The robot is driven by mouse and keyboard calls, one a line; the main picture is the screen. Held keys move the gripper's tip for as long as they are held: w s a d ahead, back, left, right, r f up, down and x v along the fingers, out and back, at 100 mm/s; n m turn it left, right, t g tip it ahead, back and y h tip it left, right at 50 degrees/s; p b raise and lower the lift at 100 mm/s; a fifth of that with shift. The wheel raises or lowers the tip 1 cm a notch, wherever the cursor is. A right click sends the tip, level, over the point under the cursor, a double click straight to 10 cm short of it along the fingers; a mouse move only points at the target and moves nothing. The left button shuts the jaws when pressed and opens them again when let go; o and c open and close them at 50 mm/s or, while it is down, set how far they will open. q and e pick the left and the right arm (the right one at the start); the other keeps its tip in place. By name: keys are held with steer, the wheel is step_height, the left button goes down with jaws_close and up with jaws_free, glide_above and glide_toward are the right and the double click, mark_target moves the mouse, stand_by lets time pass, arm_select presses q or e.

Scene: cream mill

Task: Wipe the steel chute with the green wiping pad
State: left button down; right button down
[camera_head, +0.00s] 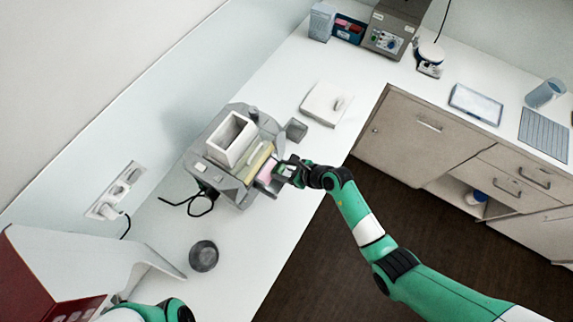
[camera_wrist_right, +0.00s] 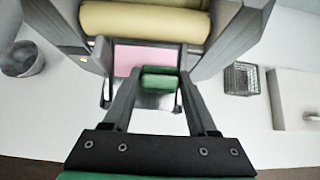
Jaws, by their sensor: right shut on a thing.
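The green wiping pad (camera_wrist_right: 160,82) is held between the fingers of my right gripper (camera_wrist_right: 156,88), which is shut on it. In the head view my right gripper (camera_head: 284,172) is at the front of the grey mill (camera_head: 232,187). A pink surface (camera_wrist_right: 132,58) lies below the yellow roller (camera_wrist_right: 145,22), right by the pad; it also shows in the head view (camera_head: 265,172). The steel chute seems to be at this spot, but the pink hides its metal. I cannot tell whether the pad touches it. My left gripper is out of view.
A white hopper (camera_head: 232,139) tops the mill. A dark bowl (camera_head: 203,256) stands left of centre on the counter, and a black cable lies beside the mill. A dark wire basket (camera_wrist_right: 241,77) and a white board (camera_head: 326,103) are nearby.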

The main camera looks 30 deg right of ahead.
steer(key=shift+w+a+r, duration=0.15)
steer(key=shift+w+a, duration=0.1)
steer(key=shift+w, duration=0.25)
steer(key=shift+w+a+r, duration=0.15)
steer(key=shift+w+a, duration=0.1)
steer(key=shift+w, duration=0.2)
steer(key=shift+r+p, duration=0.25)
steer(key=shift+p, duration=0.1)
steer(key=shift+f, duration=0.1)
steer(key=shift+s+d+f, duration=0.25)
steer(key=shift+s+f, duration=0.15)
steer(key=shift+s, duration=0.1)
steer(key=shift+s+d+f, duration=0.2)
steer(key=shift+s+f, duration=0.15)
steer(key=shift+s, duration=0.15)
steer(key=shift+s+d+f+p, duration=0.25)
steer(key=shift+s, duration=0.3)
steer(key=shift+s+d+f+p, duration=0.2)
steer(key=shift+s+d+p, duration=0.05)
steer(key=shift+s, duration=0.25)
steer(key=shift+r, duration=0.1)
